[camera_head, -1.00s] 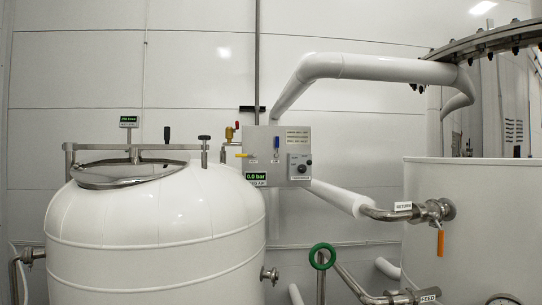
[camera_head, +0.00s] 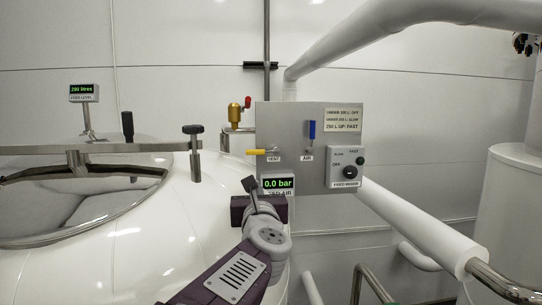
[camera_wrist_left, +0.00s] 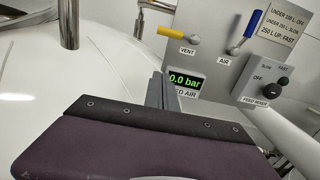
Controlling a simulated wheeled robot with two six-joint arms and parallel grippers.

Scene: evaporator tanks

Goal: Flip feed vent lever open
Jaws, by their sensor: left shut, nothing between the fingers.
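The vent lever (camera_head: 256,152) has a yellow handle lying level, pointing left from its valve above the VENT label on the grey control panel (camera_head: 285,118). It also shows in the left wrist view (camera_wrist_left: 180,36), above the pressure display. The panel's lower label is partly hidden by my gripper and reads "...ED AIR". My left gripper (camera_head: 249,184) is shut and empty, below the vent lever and just left of the display, apart from the lever in the picture. Its closed fingers (camera_wrist_left: 161,88) point toward the panel in the left wrist view. My right gripper is not in view.
A blue upright AIR lever (camera_head: 312,130) stands right of the vent lever. The display (camera_head: 279,183) reads 0.0 bar. A mixer knob (camera_head: 350,172) sits lower right. The white tank (camera_head: 130,255) with a black-knobbed post (camera_head: 194,150) fills the left; a pipe (camera_head: 420,228) runs right.

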